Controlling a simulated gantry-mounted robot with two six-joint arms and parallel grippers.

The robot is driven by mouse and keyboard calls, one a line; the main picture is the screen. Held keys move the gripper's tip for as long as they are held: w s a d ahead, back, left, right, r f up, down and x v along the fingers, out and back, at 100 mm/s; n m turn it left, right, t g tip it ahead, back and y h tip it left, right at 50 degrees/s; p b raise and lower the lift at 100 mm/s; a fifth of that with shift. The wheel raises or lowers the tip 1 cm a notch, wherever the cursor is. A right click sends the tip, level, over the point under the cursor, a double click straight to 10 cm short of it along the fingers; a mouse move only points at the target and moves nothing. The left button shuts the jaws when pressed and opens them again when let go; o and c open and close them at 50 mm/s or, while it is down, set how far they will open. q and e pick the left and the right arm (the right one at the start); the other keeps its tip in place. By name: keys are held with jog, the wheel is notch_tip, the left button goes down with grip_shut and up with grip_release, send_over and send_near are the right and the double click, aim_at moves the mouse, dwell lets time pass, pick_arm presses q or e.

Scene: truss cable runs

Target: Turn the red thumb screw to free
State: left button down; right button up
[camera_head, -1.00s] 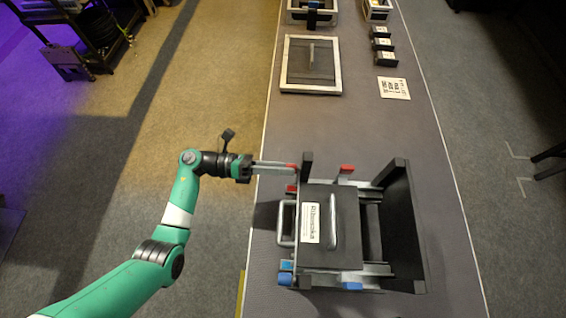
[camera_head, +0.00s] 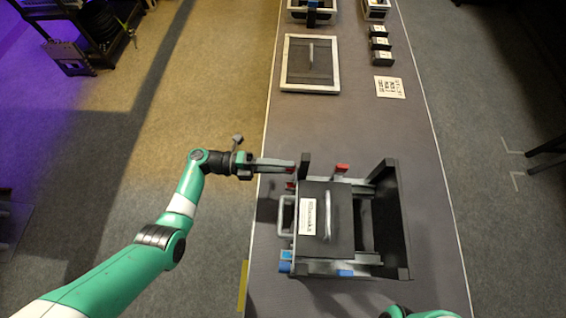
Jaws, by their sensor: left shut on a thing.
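A black device (camera_head: 342,222) with a white label stands on the long grey table. Red parts show along its far side: one (camera_head: 290,170) at my left fingertips, one (camera_head: 290,185) just below that, and one (camera_head: 342,168) farther right. My left gripper (camera_head: 286,166) reaches in from the left at the device's far left corner. It is shut on the red thumb screw at its tips; the fingers hide most of this screw, and its turn angle cannot be read. Only a green piece of my right arm shows at the bottom edge; its gripper is out of view.
Blue parts (camera_head: 285,261) sit at the device's near side, and a handle (camera_head: 284,216) juts from its left. Farther back are a framed panel (camera_head: 284,62), several small black blocks (camera_head: 381,43) and a printed card (camera_head: 390,87). The table between is clear.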

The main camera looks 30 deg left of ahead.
pick_arm(q)
jog(key=shift+n, duration=0.6)
jog(key=c, duration=0.6)
grip_release()
jog(key=v, duration=1.1)
jog(key=shift+s+a, duration=0.15)
jog(key=shift+a, duration=0.15)
